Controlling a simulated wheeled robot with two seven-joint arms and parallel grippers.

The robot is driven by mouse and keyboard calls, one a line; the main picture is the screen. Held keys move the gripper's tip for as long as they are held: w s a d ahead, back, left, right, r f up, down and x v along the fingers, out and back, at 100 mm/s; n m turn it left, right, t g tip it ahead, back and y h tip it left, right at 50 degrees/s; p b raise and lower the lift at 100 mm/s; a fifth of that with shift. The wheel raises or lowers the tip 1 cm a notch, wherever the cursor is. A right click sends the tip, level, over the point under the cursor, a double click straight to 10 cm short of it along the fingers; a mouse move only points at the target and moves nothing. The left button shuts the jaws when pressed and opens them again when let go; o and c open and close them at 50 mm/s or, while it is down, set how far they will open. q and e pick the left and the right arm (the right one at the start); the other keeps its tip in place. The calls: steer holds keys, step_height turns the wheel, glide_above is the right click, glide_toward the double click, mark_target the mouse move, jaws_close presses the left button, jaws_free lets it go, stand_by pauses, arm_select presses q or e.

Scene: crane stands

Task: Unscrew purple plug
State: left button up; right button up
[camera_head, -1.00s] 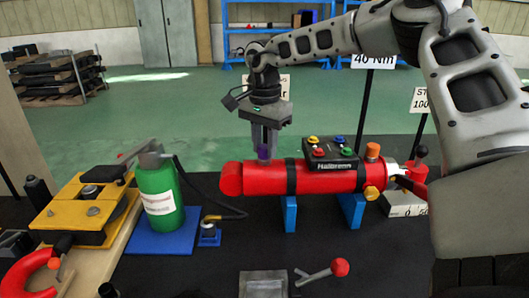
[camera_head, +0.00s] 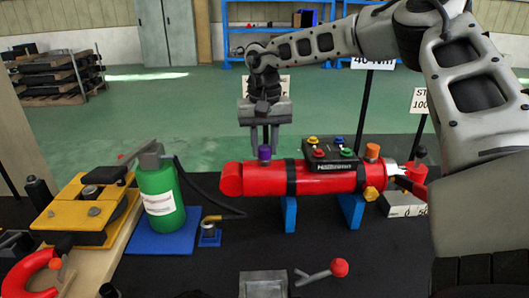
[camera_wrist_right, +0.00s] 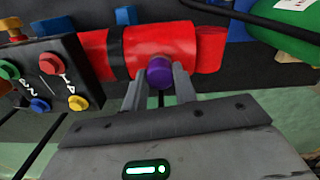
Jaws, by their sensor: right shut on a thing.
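The purple plug (camera_head: 264,153) stands upright on top of the red cylinder (camera_head: 330,178), near its left end. My right gripper (camera_head: 265,141) is at the plug, coming from behind and above it. In the right wrist view the purple plug (camera_wrist_right: 159,72) sits between the two finger tips, and my right gripper (camera_wrist_right: 158,88) is shut on it. The red cylinder (camera_wrist_right: 160,45) runs across behind the plug there. My left gripper is not in view.
A black box with coloured buttons (camera_head: 332,158) sits on the cylinder, right of the plug. An orange plug (camera_head: 372,151) is further right. Blue supports (camera_head: 289,213) hold the cylinder. A green bottle (camera_head: 160,195) stands at left.

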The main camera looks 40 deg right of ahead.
steer(key=shift+w+r, duration=0.1)
steer(key=shift+r, duration=0.05)
steer(key=n, duration=0.5)
steer(key=o, duration=1.1)
steer(key=shift+c, duration=0.6)
